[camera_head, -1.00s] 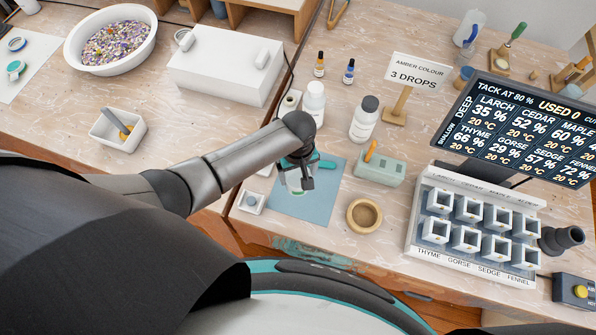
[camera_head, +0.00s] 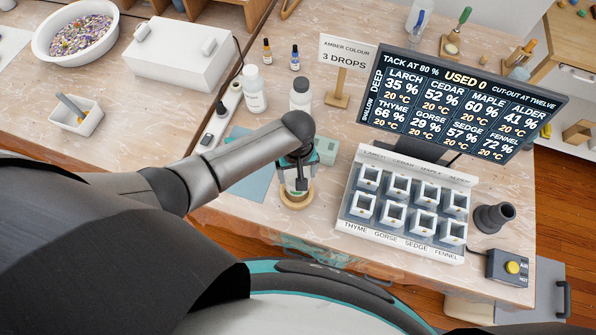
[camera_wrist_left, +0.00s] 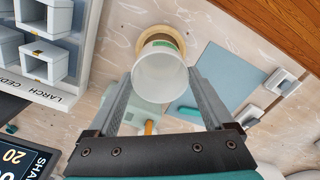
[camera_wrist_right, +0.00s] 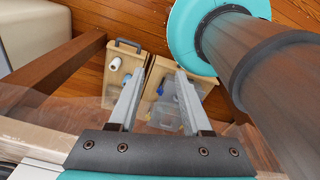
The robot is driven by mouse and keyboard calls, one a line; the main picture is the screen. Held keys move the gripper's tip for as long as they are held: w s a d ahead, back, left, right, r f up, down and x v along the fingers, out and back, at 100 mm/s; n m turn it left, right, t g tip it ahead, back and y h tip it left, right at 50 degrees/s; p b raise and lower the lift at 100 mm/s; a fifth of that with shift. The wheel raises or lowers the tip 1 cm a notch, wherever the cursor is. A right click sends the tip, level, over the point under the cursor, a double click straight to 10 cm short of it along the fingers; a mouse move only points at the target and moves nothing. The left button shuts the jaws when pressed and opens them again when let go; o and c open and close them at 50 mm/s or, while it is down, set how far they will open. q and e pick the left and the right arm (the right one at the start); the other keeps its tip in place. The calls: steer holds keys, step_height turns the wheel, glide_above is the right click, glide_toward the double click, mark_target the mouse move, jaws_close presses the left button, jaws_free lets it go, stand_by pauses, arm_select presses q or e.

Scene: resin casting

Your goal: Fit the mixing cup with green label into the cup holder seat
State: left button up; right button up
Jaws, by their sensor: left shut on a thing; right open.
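My left gripper (camera_head: 296,182) is shut on the mixing cup, a whitish translucent cup (camera_wrist_left: 160,78) with a green band. The cup's open mouth faces the left wrist camera. The cup holder seat, a round tan wooden ring (camera_head: 296,200), lies on the bench directly under the gripper. In the left wrist view the ring (camera_wrist_left: 146,42) shows around the cup's far end. I cannot tell whether the cup's base is inside the ring or just above it. My right gripper (camera_wrist_right: 158,80) is open and empty, away from the bench top.
The blue mat (camera_head: 252,184) lies left of the ring. A green block (camera_head: 326,150) and white bottles (camera_head: 300,95) stand behind. The mould rack (camera_head: 400,224) is close on the right, below the display (camera_head: 460,100).

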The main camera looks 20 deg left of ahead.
arm_select(q)
steer(key=shift+a, duration=0.15)
steer(key=shift+p, duration=0.3)
steer(key=shift+f+b, duration=1.5)
steer(key=shift+f, duration=0.65)
arm_select(e)
steer(key=shift+a+f, duration=0.2)
steer(key=shift+f, duration=0.4)
steer(key=shift+a+f, duration=0.2)
steer(key=shift+f, duration=0.35)
steer(key=shift+r, duration=0.2)
arm_select(q)
steer(key=shift+p, duration=0.45)
arm_select(e)
steer(key=shift+r, duration=0.15)
arm_select(q)
steer(key=shift+f+b, duration=1.45)
steer(key=shift+f, duration=0.45)
arm_select(e)
steer(key=shift+f, duration=1.4)
